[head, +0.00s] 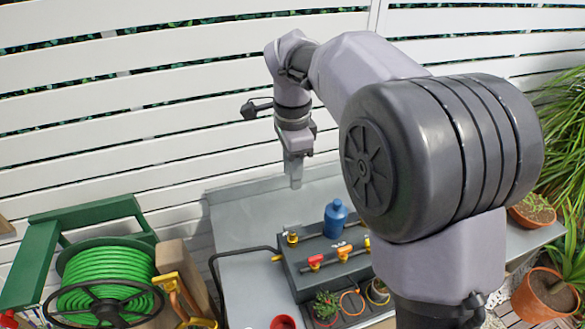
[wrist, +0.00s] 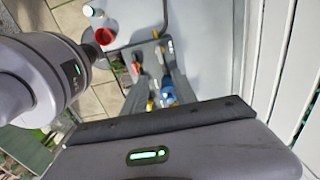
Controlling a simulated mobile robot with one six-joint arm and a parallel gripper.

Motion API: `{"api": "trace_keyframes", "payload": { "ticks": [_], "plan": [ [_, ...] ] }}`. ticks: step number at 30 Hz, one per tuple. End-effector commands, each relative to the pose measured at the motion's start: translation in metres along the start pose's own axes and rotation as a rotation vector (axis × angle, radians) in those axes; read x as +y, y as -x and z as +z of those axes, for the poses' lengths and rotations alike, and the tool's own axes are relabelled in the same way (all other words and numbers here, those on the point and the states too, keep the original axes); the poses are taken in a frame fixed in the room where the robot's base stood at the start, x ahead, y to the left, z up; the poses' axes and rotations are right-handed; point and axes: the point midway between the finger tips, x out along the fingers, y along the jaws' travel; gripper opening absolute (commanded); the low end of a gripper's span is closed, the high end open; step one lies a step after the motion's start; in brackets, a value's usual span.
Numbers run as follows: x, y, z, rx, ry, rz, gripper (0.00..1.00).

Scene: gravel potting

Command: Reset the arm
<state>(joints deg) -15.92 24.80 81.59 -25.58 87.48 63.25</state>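My gripper (head: 296,172) points down above the far part of the grey table (head: 235,215), in front of the white slatted fence. In the head view it is seen edge-on, so I cannot tell whether its fingers are apart. Nothing shows hanging from it. The bottle also shows in the wrist view (wrist: 168,92).
The dark block (head: 318,262) carries red and yellow valve handles. Small potted plants (head: 326,308) and a red cup (head: 283,322) are at the front. A green hose reel (head: 105,280) stands left. Terracotta pots (head: 545,295) stand right. The fence (head: 150,90) rises behind.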

Motion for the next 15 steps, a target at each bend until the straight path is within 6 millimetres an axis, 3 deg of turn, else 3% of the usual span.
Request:
{"api": "trace_keyframes", "payload": {
  "ticks": [7, 9, 11, 15],
  "plan": [
    [0.001, 0.000, 0.000, 0.000, 0.002, -0.001, 0.34],
    [0.010, 0.004, -0.004, -0.006, 0.033, -0.021, 0.34],
    [0.032, 0.012, -0.011, -0.015, 0.108, -0.066, 0.34],
    [0.125, 0.018, -0.026, 0.000, 0.403, -0.249, 0.34]
  ]
}}
